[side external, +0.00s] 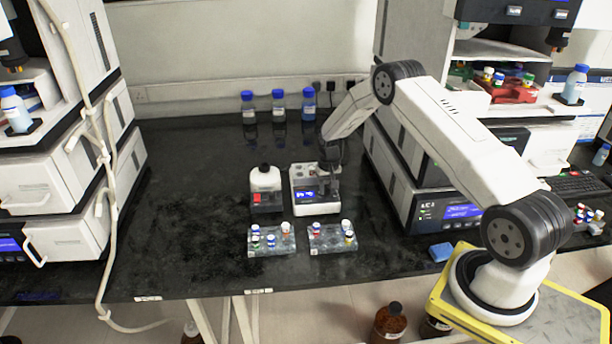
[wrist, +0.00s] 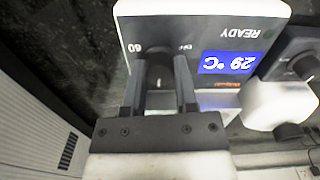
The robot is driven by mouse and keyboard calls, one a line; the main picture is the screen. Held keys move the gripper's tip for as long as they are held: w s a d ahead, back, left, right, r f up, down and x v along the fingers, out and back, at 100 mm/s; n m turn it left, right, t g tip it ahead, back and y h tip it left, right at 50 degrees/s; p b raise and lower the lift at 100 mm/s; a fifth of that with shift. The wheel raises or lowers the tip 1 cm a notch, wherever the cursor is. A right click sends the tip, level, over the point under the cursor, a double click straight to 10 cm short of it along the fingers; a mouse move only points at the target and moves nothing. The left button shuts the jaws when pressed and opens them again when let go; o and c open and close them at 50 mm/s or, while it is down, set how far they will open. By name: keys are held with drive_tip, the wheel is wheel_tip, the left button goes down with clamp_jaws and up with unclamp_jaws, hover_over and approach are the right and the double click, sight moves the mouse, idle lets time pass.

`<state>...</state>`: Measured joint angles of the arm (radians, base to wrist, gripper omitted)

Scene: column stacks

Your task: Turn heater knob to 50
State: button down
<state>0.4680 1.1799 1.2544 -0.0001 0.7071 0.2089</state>
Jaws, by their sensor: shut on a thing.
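The heater (side external: 305,205) is a white box with a blue display, standing on the dark bench. In the wrist view the heater (wrist: 220,20) fills the top and appears upside down. Its blue display (wrist: 228,62) reads 29 °C, with READY printed beside it. The dark knob (wrist: 159,75) sits between my gripper's two fingers, with the marks 60 and OFF near it. My gripper (wrist: 159,88) is shut on the knob. In the side view my gripper (side external: 328,172) is over the heater's right part, and the arm hides the knob there.
A white bottle on a dark stirrer-like unit (side external: 266,190) stands close to the heater's left. Two clear racks of capped vials (side external: 271,240) (side external: 332,237) lie in front. Several blue-capped bottles (side external: 279,106) stand behind. Tall instrument stacks flank both sides; the bench at left centre is clear.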

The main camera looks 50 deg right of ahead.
sight(327, 188)
drive_tip(key=m, duration=0.5)
drive_tip(key=shift+m, duration=2.5)
drive_tip(key=shift+c, duration=2)
unclamp_jaws()
drive_tip(key=shift+r, duration=3.95)
